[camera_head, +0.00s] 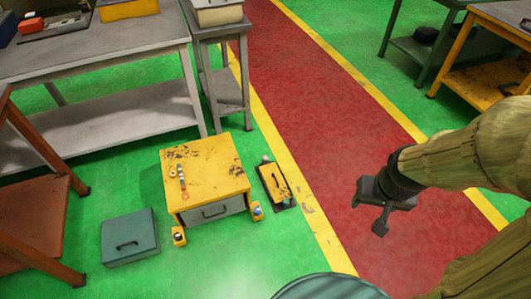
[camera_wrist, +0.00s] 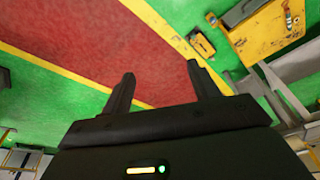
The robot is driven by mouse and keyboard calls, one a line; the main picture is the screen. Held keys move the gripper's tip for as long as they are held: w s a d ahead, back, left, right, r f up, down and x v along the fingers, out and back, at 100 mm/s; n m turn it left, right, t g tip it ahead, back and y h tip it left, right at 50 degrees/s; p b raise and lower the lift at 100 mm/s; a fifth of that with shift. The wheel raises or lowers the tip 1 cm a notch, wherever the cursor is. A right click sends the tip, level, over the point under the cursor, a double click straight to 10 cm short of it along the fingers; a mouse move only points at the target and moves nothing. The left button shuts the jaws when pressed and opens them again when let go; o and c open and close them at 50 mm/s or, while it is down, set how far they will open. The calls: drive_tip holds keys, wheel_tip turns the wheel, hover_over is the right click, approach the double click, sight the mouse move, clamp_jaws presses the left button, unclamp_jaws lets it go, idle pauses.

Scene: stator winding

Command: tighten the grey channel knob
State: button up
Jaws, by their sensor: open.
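A yellow worn-topped cabinet (camera_head: 215,172) with a grey drawer front (camera_head: 212,211) stands on the green floor. Small yellow blocks with knob-like tops (camera_head: 179,235) (camera_head: 257,209) sit at its front corners, and a small round grey piece (camera_head: 265,158) shows by its far right side. I cannot tell which of these, if any, is the grey channel knob. My gripper (camera_head: 370,217) is open and empty above the red walkway, well to the right of the cabinet. In the wrist view its two dark fingers (camera_wrist: 160,72) are spread with only floor between them; the cabinet top (camera_wrist: 262,40) shows at upper right.
A small yellow case (camera_head: 274,184) lies right of the cabinet, and a teal case (camera_head: 130,238) lies to its left. Grey tables (camera_head: 100,50) stand behind, a brown stand (camera_head: 35,205) at left, and a workbench (camera_head: 480,65) at far right. The red walkway (camera_head: 320,110) is clear.

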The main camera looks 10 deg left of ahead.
drive_tip(key=w+p+v, duration=0.2)
drive_tip(key=p+v, duration=0.5)
drive_tip(key=v, duration=0.2)
drive_tip(key=shift+r+p, duration=0.4)
drive_tip(key=shift+r, duration=0.1)
drive_tip(key=shift+c, duration=0.4)
drive_tip(key=c, duration=0.4)
drive_tip(key=shift+f, duration=0.1)
drive_tip(key=shift+c, duration=0.3)
